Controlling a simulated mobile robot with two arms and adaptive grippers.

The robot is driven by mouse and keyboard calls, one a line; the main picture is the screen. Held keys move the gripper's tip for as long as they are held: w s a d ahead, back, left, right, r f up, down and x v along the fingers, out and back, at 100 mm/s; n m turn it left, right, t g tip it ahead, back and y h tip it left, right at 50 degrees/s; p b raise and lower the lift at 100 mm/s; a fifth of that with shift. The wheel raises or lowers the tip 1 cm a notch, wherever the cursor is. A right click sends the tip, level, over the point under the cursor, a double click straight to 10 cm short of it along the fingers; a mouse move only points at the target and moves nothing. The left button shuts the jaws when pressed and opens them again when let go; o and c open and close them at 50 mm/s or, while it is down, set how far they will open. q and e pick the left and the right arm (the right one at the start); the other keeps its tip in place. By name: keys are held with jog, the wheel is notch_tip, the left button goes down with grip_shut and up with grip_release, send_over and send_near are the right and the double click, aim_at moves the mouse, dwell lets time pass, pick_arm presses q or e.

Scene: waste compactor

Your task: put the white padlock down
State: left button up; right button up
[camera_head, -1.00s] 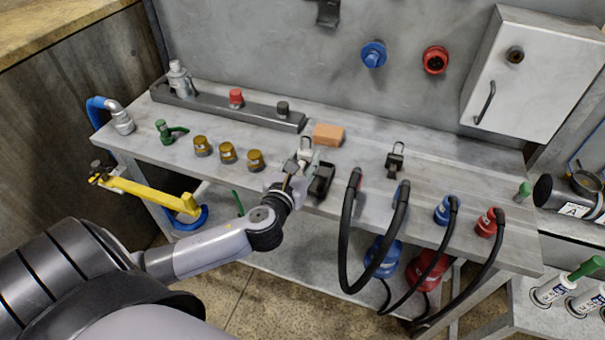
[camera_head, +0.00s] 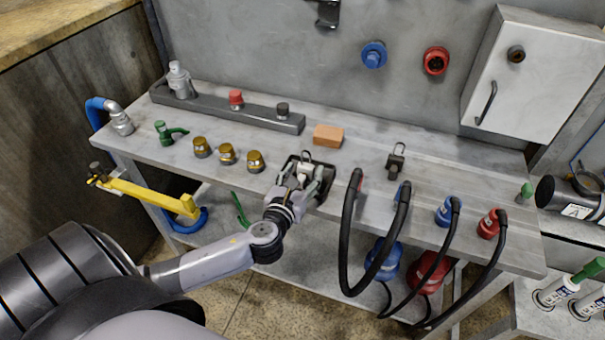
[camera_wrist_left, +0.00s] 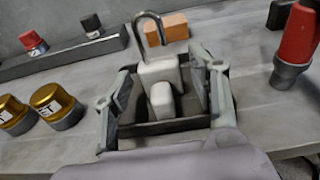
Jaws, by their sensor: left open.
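The white padlock (camera_head: 304,171) is upright at the bench's front middle, its grey shackle pointing up. It also shows in the left wrist view (camera_wrist_left: 160,72), with a smaller pale block in front; I cannot tell whether that is part of it. A dark, low-edged tray-like thing (camera_wrist_left: 180,126) surrounds its base; I cannot tell whether the padlock rests on it. My left gripper (camera_head: 308,184) is open, its fingers on either side of the padlock, with gaps visible in the wrist view (camera_wrist_left: 155,95). My right gripper is out of view.
An orange-brown block (camera_head: 328,135) lies behind the padlock. Brass caps (camera_head: 227,154) stand left. A black padlock (camera_head: 396,160) and black hoses (camera_head: 346,240) are to the right. A grey rail (camera_head: 245,112) runs along the back.

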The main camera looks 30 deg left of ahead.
pick_arm(q)
jog(key=shift+r, duration=0.2)
jog(key=b+v, duration=0.1)
jog(key=v, duration=1.1)
jog(key=s+a+f+n+g, duration=0.1)
jog(key=s+f+n+g, duration=0.25)
jog(key=f, duration=0.85)
jog(key=s+a+f+n+g, duration=0.2)
jog(key=f+n, duration=0.3)
jog(key=f, duration=0.6)
jog(key=s+a+f+n+g, duration=0.1)
jog(key=s+f+n+g, duration=0.3)
jog(key=f, duration=0.8)
jog(key=s+d+f+n+g+h, duration=0.2)
jog(key=s+d+f+n, duration=0.2)
jog(key=s+f+n, duration=0.5)
jog(key=s+d+f+n+g+h, duration=0.2)
jog(key=s+d+f+n, duration=0.3)
jog(key=s+f+n, duration=0.4)
jog(key=s+f+g, duration=0.1)
jog(key=s, duration=0.4)
jog(key=shift+d+f, duration=0.25)
